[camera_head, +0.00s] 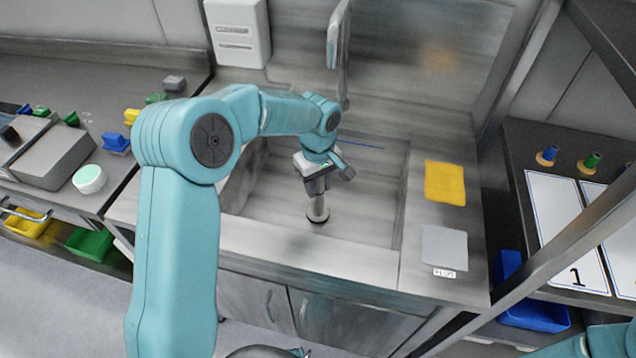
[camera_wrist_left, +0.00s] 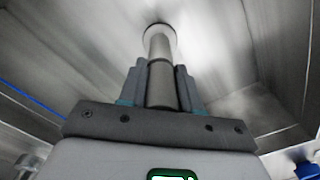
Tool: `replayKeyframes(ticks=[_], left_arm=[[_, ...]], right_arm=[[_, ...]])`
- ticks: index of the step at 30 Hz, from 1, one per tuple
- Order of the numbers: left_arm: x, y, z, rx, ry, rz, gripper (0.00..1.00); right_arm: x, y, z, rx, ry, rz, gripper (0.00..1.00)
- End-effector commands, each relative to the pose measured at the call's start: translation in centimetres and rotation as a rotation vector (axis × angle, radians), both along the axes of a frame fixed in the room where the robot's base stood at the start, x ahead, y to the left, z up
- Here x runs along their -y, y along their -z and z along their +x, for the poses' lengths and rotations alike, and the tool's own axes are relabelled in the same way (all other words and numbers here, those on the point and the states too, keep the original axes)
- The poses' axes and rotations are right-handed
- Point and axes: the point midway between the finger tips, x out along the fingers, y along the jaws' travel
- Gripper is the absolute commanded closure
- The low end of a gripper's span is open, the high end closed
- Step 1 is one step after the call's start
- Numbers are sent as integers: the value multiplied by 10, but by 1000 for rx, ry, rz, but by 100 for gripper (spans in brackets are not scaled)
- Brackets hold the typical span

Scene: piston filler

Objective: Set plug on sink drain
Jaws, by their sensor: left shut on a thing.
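My left gripper (camera_head: 317,184) reaches down into the metal sink basin (camera_head: 360,200) and is shut on the grey plug (camera_head: 317,210). The plug is a grey stem with a wider round disc at its lower end. In the left wrist view the plug (camera_wrist_left: 160,72) stands between the two fingers of my left gripper (camera_wrist_left: 160,85), its disc end pointing away toward the basin floor. The disc is at or close to the floor; I cannot tell whether it touches. The drain cannot be made out, so it may be hidden by the plug. My right gripper is out of view.
The basin walls surround my left gripper, with the faucet (camera_head: 338,45) behind. On the right ledge lie a yellow cloth (camera_head: 445,183) and an empty grey pad (camera_head: 444,247) with a label. A frame post (camera_head: 520,65) and shelf stand right; a cluttered counter stands left.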

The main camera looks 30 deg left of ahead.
Motion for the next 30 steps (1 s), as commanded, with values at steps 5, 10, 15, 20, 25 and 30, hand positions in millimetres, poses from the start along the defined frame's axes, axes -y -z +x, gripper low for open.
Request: replayKeyframes(ticks=[5, 10, 15, 20, 25, 30], left_arm=[[0, 0, 0, 2, 0, 0, 100], [0, 0, 0, 2, 0, 0, 100], [0, 0, 0, 2, 0, 0, 38], [0, 0, 0, 1, 0, 0, 38], [0, 1, 0, -1, 0, 0, 16], [0, 1, 0, 0, 0, 0, 16]], right_arm=[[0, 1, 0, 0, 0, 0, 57], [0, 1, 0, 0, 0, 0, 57], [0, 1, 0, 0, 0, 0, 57], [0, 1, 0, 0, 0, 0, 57], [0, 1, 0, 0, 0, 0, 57], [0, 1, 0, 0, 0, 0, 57]])
